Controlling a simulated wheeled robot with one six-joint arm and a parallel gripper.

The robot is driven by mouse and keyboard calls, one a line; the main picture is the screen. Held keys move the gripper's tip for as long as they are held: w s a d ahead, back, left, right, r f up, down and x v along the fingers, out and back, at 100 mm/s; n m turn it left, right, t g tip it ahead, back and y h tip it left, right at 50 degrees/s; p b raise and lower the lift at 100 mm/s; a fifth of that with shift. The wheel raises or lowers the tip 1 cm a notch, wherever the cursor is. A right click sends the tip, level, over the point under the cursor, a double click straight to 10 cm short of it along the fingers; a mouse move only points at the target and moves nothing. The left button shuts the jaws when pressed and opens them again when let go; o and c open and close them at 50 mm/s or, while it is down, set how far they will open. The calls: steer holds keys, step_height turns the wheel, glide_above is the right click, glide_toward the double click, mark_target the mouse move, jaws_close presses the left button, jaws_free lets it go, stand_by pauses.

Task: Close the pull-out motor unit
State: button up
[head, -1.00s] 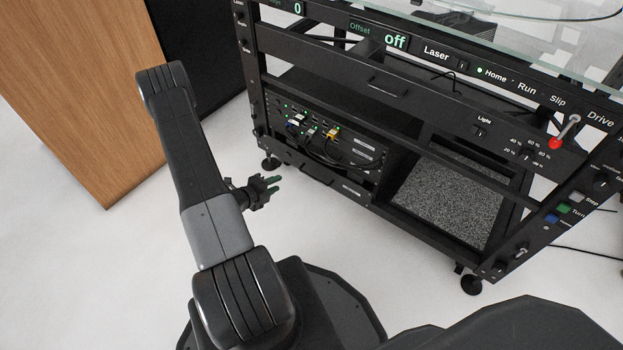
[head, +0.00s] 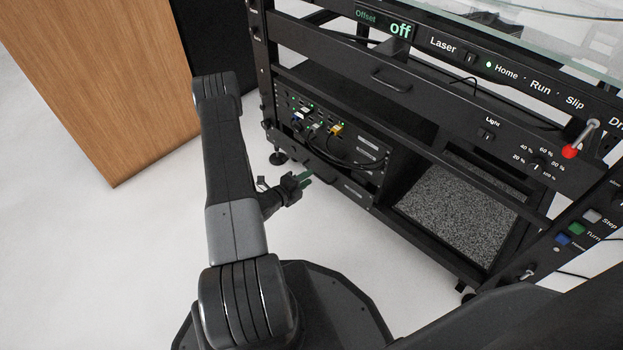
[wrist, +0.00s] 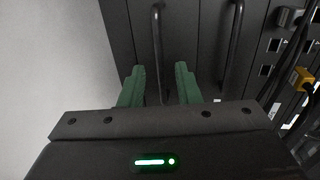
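The pull-out motor unit appears to be the black unit (head: 362,140) with plugged cables and small green lights, low in the left bay of the rack. I cannot tell how far it sticks out. A dark bar handle (head: 322,176) shows below the cables. My gripper (head: 305,178) is just in front of the unit's lower left part. In the wrist view, my gripper (wrist: 158,85) has its green fingers apart and nothing held. One bar handle (wrist: 157,45) lies ahead between the fingers, and a second bar handle (wrist: 235,45) is to its right. Contact cannot be told.
The black rack (head: 440,85) carries a glass top, a display panel and a red-knobbed lever (head: 570,150). A grey speckled panel (head: 460,212) fills the lower right bay. A wooden cabinet (head: 95,90) stands at the left. The white floor (head: 150,240) in front is clear.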

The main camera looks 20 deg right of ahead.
mark_target(321, 168)
steer(key=shift+b+x, duration=0.3)
steer(key=shift+x, duration=1.25)
steer(key=shift+c, duration=0.2)
jaws_close()
steer(key=shift+w+d+r, duration=0.1)
steer(key=shift+w+d, duration=0.15)
steer(key=shift+d, duration=0.35)
steer(key=shift+w+d+f, duration=0.1)
steer(key=shift+w+d, duration=0.15)
steer(key=shift+d, duration=0.35)
steer(key=shift+w+d+r, duration=0.1)
steer(key=shift+w+d, duration=0.2)
steer(key=shift+d, duration=0.3)
steer(key=shift+o, duration=0.2)
jaws_free()
steer(key=shift+d, duration=0.1)
steer(key=p+v, duration=0.4)
steer(key=v, duration=0.9)
steer(key=shift+s+a, duration=0.25)
steer(key=shift+a, duration=0.1)
steer(key=shift+d, duration=0.1)
